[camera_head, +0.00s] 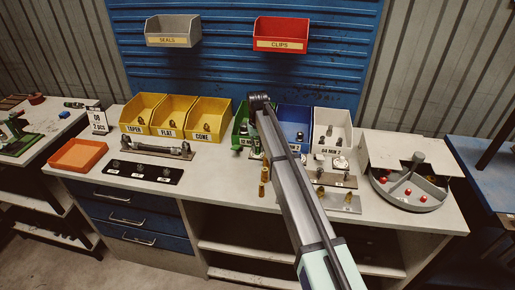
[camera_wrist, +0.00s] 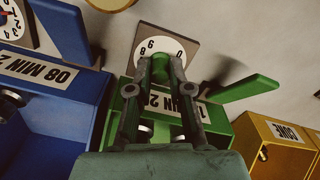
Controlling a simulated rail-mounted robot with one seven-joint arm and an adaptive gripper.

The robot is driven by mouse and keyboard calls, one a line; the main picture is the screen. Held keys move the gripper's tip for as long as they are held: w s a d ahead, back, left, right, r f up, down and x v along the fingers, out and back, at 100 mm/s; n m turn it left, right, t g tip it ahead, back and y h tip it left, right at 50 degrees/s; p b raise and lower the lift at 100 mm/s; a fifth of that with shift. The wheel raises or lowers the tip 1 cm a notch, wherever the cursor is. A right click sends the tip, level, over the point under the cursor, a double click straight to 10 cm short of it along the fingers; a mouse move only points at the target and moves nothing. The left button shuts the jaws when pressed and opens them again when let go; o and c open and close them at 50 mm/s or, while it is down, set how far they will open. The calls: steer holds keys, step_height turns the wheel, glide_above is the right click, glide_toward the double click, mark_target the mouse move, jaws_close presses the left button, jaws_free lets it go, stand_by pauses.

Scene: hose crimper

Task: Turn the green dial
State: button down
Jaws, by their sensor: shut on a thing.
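The green dial (camera_wrist: 160,73) shows in the wrist view between my fingertips, in front of a square plate (camera_wrist: 192,47) with a white numbered face. Digits such as 9 and 0 are readable, and the fingers cover part of the face. My gripper (camera_wrist: 160,66) is shut on the dial, one finger on each side. The green bin (camera_wrist: 213,130) is just below the dial in the wrist view. In the head view, the green bin (camera_head: 239,133) is partly behind my arm, which hides the gripper and the dial.
The blue bin (camera_wrist: 50,110) and a yellow bin (camera_wrist: 280,140) flank the green bin in the wrist view. In the head view, brass fittings (camera_head: 263,180) stand near my arm. A grey round tray (camera_head: 420,204) with red pieces is on the right, an orange tray (camera_head: 77,145) on the left.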

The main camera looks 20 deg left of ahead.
stand_by(0.5)
steer(key=c, duration=1.1)
jaws_free()
step_height(320, 180, up, 12)
